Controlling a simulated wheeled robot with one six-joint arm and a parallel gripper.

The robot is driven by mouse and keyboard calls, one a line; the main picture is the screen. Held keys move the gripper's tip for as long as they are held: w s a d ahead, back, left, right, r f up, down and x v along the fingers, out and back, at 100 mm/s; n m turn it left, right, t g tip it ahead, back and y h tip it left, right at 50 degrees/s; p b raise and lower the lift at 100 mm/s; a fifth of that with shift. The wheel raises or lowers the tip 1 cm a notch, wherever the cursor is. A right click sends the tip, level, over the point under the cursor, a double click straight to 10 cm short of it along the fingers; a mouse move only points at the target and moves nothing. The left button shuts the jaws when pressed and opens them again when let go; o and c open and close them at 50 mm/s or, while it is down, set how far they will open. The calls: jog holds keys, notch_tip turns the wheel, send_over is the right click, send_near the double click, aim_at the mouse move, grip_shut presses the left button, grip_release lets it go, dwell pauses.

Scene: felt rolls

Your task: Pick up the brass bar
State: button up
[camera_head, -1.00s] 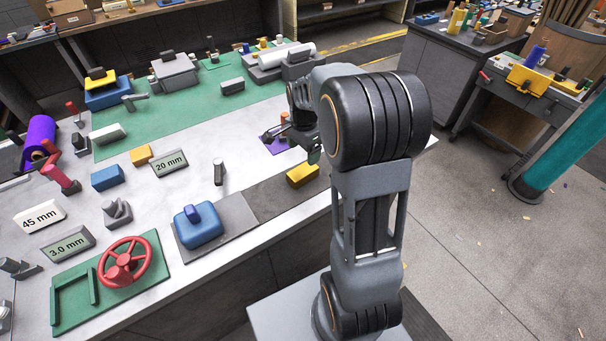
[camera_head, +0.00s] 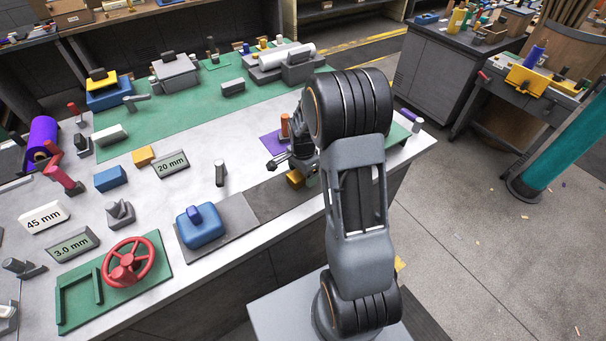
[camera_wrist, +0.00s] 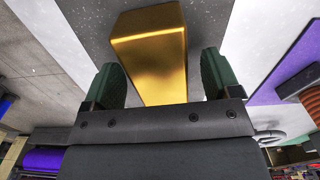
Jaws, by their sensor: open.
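The brass bar (camera_wrist: 150,55) is a shiny gold block filling the upper middle of the wrist view. In the head view the brass bar (camera_head: 294,179) shows only in part, on the dark grey strip near the table's front edge. My gripper (camera_wrist: 170,80) is open, with one green-padded finger on each side of the bar. A narrow gap shows between the bar and the right finger; the left finger is close to it. In the head view my gripper (camera_head: 305,178) is partly hidden behind my arm, above the bar.
A copper-coloured cylinder (camera_head: 285,126) stands near a purple sheet (camera_head: 271,142) behind my gripper. A blue block (camera_head: 200,225) on a grey plate is to the left. A small grey post (camera_head: 220,174) stands between. White table surface (camera_head: 240,160) is clear nearby.

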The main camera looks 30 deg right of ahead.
jog(key=c, duration=1.1)
jog(key=shift+c, duration=0.4)
jog(key=shift+r, duration=0.15)
jog(key=shift+w+r, duration=0.1)
jog(key=shift+r, duration=0.5)
jog(key=s+d+r+b, duration=0.2)
jog(key=s+d+r, duration=0.1)
jog(key=s+r, duration=0.8)
jog(key=s, duration=0.2)
jog(key=shift+s+d+r+b, duration=0.2)
jog(key=shift+s+r+b, duration=0.1)
jog(key=shift+s+b, duration=0.1)
